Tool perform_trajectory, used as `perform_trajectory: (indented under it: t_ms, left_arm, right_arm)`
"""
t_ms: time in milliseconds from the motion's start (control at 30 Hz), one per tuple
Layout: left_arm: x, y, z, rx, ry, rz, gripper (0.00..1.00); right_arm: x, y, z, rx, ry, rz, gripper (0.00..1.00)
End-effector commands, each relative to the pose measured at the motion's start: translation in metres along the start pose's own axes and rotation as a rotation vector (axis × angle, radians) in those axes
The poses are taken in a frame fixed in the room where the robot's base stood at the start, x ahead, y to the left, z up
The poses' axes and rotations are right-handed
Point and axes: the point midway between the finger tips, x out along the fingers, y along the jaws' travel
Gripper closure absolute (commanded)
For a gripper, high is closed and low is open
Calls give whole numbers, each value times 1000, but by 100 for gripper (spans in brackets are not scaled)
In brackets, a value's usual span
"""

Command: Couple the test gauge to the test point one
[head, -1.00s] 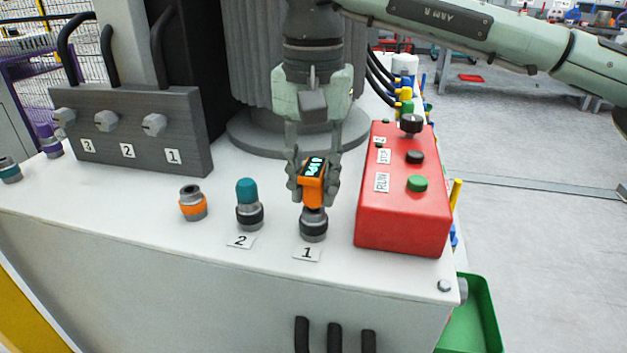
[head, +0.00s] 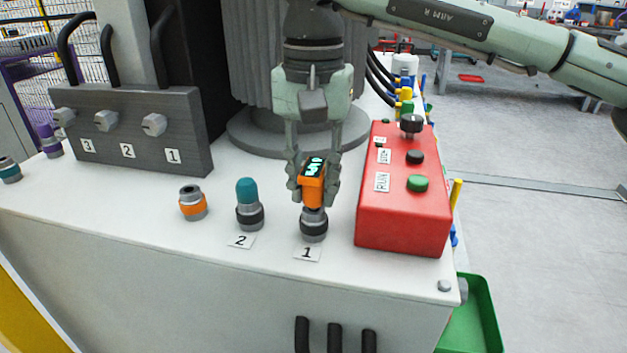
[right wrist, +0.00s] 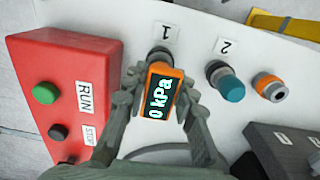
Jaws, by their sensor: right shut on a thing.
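The orange test gauge (head: 312,188) with a dark display is upright on top of test point one (head: 313,226), a grey and black fitting behind the label 1. My right gripper (head: 313,182) is shut on the gauge from above. In the right wrist view the gauge (right wrist: 161,94) reads "0 kPa" between the fingers (right wrist: 160,92), and its lower end meets test point one (right wrist: 159,55). Whether it is locked on cannot be told. My left gripper is not in view.
Test point two (head: 249,208) with a teal cap and an orange-ringed fitting (head: 192,204) stand to the left. A red control box (head: 403,205) stands close on the right. A grey block with numbered valves (head: 130,130) is at the left back.

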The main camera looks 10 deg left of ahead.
Motion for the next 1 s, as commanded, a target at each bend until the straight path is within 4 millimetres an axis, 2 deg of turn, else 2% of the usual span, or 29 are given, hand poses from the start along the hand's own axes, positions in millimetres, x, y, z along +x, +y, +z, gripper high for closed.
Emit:
perform_trajectory:
  t_ms: [467,500,667,700,1000]
  left_arm:
    - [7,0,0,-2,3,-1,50]
    - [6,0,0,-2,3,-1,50]
    - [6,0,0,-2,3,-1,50]
    - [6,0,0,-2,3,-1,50]
    - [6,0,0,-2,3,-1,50]
  right_arm:
    - [10,0,0,0,0,0,100]
    - [10,0,0,0,0,0,73]
    - [9,0,0,0,0,0,53]
    - [9,0,0,0,0,0,50]
    - [8,0,0,0,0,0,50]
